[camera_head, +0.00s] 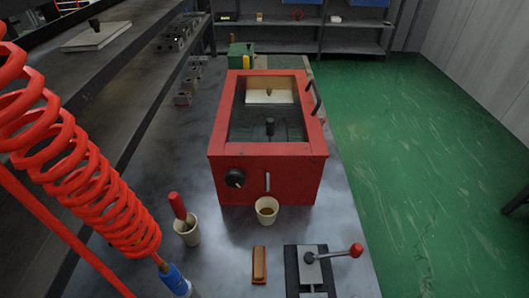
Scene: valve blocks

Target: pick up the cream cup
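Two cream-coloured cups stand on the grey metal bench (340,235). One cream cup (266,216) is upright right in front of the red box, with something brown inside. The other cup (189,236) is to the left and nearer, and a red-handled tool (177,206) leans in it. My gripper is not in view.
A red open-topped box (262,180) with a knob stands behind the cups. A brown block (259,265) and a lever fixture (311,270) with a red ball handle (356,250) sit in front. A red coiled hose (95,195) hangs at left. Metal blocks (183,98) lie behind.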

